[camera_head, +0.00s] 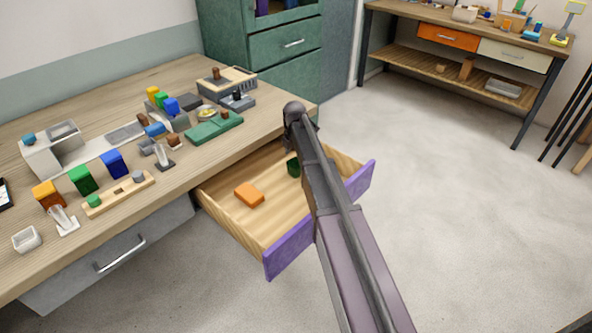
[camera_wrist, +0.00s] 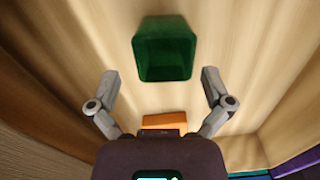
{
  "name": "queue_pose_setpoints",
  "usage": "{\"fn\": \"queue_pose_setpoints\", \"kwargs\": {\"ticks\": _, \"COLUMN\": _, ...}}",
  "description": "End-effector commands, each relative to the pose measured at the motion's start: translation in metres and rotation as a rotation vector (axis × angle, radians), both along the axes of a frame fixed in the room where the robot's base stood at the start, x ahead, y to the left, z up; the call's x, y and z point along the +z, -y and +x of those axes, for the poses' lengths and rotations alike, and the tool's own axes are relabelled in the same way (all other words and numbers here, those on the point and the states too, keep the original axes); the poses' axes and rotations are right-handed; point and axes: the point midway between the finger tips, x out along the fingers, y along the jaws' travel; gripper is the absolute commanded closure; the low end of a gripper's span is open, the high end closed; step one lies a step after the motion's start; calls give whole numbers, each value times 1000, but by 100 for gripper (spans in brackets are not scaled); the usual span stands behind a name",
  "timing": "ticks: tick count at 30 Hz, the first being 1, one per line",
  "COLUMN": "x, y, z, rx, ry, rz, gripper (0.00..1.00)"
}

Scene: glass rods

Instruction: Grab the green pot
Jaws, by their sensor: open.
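The green pot (camera_wrist: 165,48) stands in the open drawer, a dark green, square-rimmed, hollow thing in the wrist view. In the head view the green pot (camera_head: 293,167) is partly hidden behind my arm. My gripper (camera_wrist: 160,78) is open and empty, its two fingers spread wide. In the wrist view the pot lies just beyond the fingertips, roughly centred between them and apart from both. In the head view my arm reaches over the drawer and the fingers are hidden.
The drawer (camera_head: 273,209) has light wooden walls and a purple front. An orange block (camera_head: 249,194) lies on its floor, left of the pot. The wooden desk (camera_head: 50,262) above carries many small items. A workbench (camera_head: 437,65) stands at the back right. The grey floor is clear.

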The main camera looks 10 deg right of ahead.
Motion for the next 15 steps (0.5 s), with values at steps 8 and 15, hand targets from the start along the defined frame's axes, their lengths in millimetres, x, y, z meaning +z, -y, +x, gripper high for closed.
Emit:
{"fn": "queue_pose_setpoints", "kwargs": {"ticks": 8, "x": -23, "y": 3, "z": -2, "rx": 0, "ry": 0, "rz": 0, "gripper": 0}}
{"fn": "queue_pose_setpoints", "kwargs": {"ticks": 15, "x": -40, "y": 4, "z": -2, "rx": 0, "ry": 0, "rz": 0, "gripper": 0}}
